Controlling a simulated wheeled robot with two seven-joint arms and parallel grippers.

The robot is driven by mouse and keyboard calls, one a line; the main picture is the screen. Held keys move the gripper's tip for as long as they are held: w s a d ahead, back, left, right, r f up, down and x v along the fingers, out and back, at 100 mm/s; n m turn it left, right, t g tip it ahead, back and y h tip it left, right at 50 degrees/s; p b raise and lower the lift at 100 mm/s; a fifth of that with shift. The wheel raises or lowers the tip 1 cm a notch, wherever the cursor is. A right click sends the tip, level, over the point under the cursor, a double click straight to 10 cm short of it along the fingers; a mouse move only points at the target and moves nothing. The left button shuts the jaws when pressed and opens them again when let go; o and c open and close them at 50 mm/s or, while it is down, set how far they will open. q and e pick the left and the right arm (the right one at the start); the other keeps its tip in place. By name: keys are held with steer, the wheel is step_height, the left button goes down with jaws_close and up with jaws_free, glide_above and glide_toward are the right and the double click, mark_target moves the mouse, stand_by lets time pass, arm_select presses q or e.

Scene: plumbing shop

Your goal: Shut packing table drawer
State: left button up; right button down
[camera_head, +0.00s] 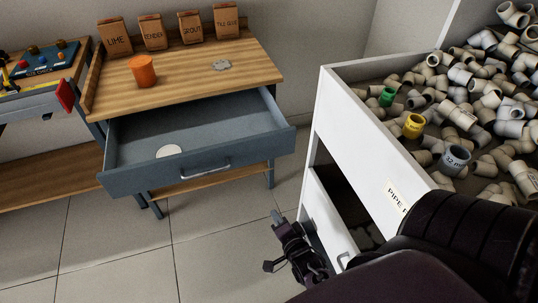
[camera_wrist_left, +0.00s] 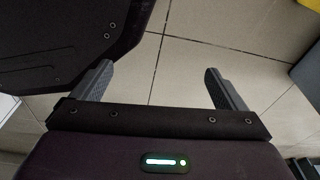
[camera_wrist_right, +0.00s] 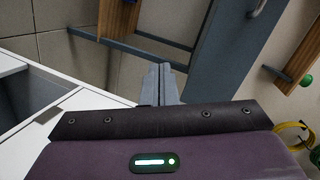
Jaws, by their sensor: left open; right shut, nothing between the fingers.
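The packing table (camera_head: 190,75) has a wooden top and a blue-grey drawer (camera_head: 215,125) pulled well out. The drawer front carries a metal bar handle (camera_head: 206,168), and a white round disc (camera_head: 168,152) lies inside. My right gripper (camera_head: 277,216) is shut and empty, in front and to the right of the drawer, apart from it. In the right wrist view its closed fingers (camera_wrist_right: 162,72) show near the drawer front (camera_wrist_right: 222,60), with the handle (camera_wrist_right: 258,8) at the top edge. My left gripper (camera_wrist_left: 158,72) is open and empty above floor tiles; the head view does not show it.
A white bin (camera_head: 352,135) full of pipe fittings stands right of my right gripper. An orange cup (camera_head: 142,71) and several labelled boxes (camera_head: 152,32) stand on the tabletop. Another workbench (camera_head: 45,75) is at left. The floor (camera_head: 120,245) before the drawer is clear.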

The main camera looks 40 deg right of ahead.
mark_target(266, 148)
steer(key=w+d+r+m+t+h+b, duration=0.1)
steer(key=d+r+m+t+h+b, duration=0.25)
steer(key=r, duration=0.65)
steer(key=shift+m+g+y, duration=0.35)
steer(key=shift+m+y, duration=0.3)
steer(key=p+x, duration=0.2)
steer(key=x, duration=1.2)
steer(key=shift+d+f, duration=0.1)
steer(key=shift+f, duration=0.05)
arm_select(q)
steer(key=shift+w+d+f, duration=0.15)
steer(key=shift+w+f, duration=0.1)
steer(key=shift+w, duration=0.4)
steer(key=shift+w+d+f, duration=0.1)
steer(key=shift+w+f, duration=0.1)
steer(key=shift+w, duration=0.4)
arm_select(e)
steer(key=shift+w, duration=0.1)
